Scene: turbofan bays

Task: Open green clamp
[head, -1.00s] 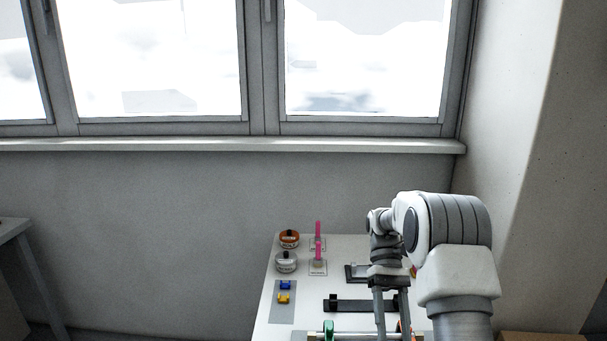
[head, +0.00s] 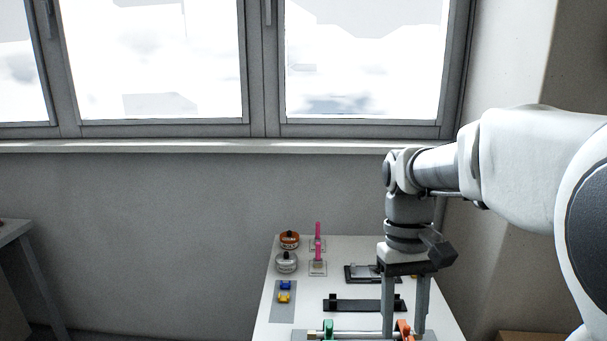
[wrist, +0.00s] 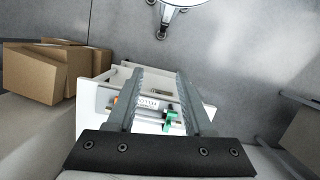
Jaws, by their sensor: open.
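The green clamp (head: 328,330) is on a light rod at the front of the white table, partly cut off by the bottom edge of the head view. It also shows in the wrist view (wrist: 170,116), beyond the gap between my fingers and closer to the right one. My gripper (head: 404,331) is open and empty, pointing down, to the right of the green clamp in the head view and apart from it. An orange clamp (head: 404,328) on the same rod shows between the fingers in the head view. My fingers (wrist: 160,73) spread wide in the wrist view.
A black bracket (head: 362,305) lies just behind the rod. Further back are a dark frame (head: 360,273), pink upright pegs (head: 318,246), round containers (head: 287,262) and a plate with blue and yellow blocks (head: 284,292). Cardboard boxes (wrist: 35,75) stand beside the table.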

